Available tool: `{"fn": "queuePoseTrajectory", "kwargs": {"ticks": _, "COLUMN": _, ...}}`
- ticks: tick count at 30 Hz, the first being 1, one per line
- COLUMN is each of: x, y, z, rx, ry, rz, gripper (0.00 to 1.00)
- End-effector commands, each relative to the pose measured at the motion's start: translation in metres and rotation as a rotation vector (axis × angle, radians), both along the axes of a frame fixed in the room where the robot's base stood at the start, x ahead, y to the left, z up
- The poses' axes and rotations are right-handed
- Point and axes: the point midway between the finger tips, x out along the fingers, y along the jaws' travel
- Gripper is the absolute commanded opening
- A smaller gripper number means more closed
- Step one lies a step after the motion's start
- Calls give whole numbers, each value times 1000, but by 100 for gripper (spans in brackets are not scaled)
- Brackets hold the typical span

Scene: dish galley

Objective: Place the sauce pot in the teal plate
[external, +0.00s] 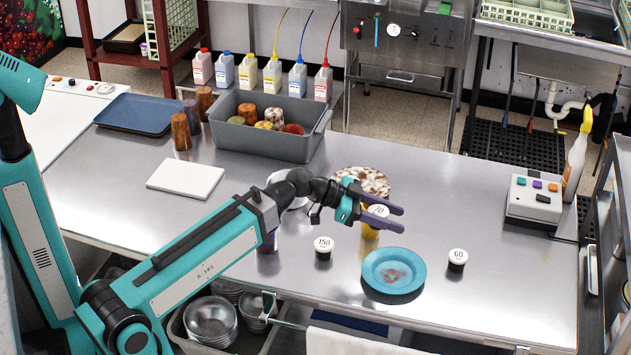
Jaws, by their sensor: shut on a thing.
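The teal plate (378,278) lies near the front edge of the steel counter, with a brownish patch in its middle. My gripper (392,217) is behind the plate in the external view, its purple fingers pointing right. The fingers are shut on a small yellow sauce pot (370,233) with a white numbered lid. The fingers partly hide this pot, and I cannot tell whether it touches the counter. A dark pot with a white lid marked 150 (323,253) stands left of the plate. Another marked 60 (457,265) stands to its right.
A brown-speckled plate (374,181) lies just behind my gripper. A white dish (295,204) and a dark cup (267,243) are partly hidden by my arm. A grey bin (258,145) of cups and a white board (185,179) are farther left. The right counter is mostly clear.

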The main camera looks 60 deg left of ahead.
Motion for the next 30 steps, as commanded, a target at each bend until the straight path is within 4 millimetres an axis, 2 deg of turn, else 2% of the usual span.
{"fn": "queuePoseTrajectory", "kwargs": {"ticks": 1, "x": 1, "y": -10, "z": 3, "rx": -1, "ry": 2, "rz": -8, "gripper": 20}}
{"fn": "queuePoseTrajectory", "kwargs": {"ticks": 7, "x": 7, "y": -42, "z": 0, "rx": -2, "ry": 2, "rz": -27, "gripper": 20}}
{"fn": "queuePoseTrajectory", "kwargs": {"ticks": 9, "x": 7, "y": -40, "z": -14, "rx": 0, "ry": 3, "rz": -25, "gripper": 20}}
{"fn": "queuePoseTrajectory", "kwargs": {"ticks": 18, "x": 7, "y": -39, "z": -47, "rx": -1, "ry": 2, "rz": -25, "gripper": 20}}
{"fn": "queuePoseTrajectory", "kwargs": {"ticks": 30, "x": 7, "y": -39, "z": -54, "rx": 0, "ry": 0, "rz": -25, "gripper": 20}}
